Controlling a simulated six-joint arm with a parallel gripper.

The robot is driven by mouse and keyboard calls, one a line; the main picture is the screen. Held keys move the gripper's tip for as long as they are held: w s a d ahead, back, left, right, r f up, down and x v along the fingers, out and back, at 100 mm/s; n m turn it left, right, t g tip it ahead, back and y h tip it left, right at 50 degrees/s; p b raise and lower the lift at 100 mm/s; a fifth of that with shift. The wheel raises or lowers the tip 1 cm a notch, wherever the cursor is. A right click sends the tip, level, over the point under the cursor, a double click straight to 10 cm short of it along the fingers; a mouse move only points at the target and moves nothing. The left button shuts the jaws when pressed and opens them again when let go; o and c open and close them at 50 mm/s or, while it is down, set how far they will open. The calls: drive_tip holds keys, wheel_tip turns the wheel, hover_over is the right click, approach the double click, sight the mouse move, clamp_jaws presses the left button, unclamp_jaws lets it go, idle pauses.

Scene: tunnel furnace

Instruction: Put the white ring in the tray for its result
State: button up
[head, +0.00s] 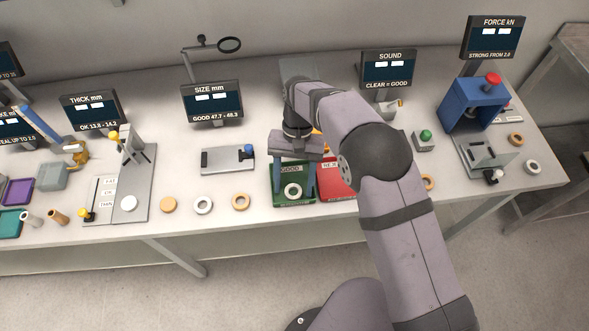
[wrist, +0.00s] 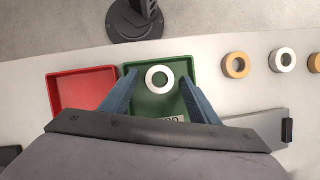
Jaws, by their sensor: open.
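A white ring (head: 292,190) is in the green tray (head: 303,201) marked GOOD. In the wrist view the same ring (wrist: 159,79) shows between the fingers over the green tray (wrist: 150,108), with a gap on each side. My gripper (head: 294,184) is open above the green tray, pointing down, one finger on either side of the ring. The red tray (head: 334,192) stands directly beside it, partly hidden by my arm; it also shows in the wrist view (wrist: 65,90). The number boxes on the size display (head: 212,102) are plain white.
The size gauge (head: 228,160) stands left of the trays. Another white ring (head: 203,205) and tan rings (head: 240,202) lie in a row near the front edge. A blue press (head: 473,106) stands at the right. My arm hides the table right of the red tray.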

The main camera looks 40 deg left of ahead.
drive_tip(key=shift+w+a+r+b, duration=0.2)
drive_tip(key=shift+r+b, duration=0.2)
drive_tip(key=shift+r, duration=0.15)
drive_tip(key=b+v, duration=0.1)
drive_tip(key=v, duration=1)
drive_tip(key=shift+b, duration=0.4)
drive_tip(key=shift+d, duration=0.1)
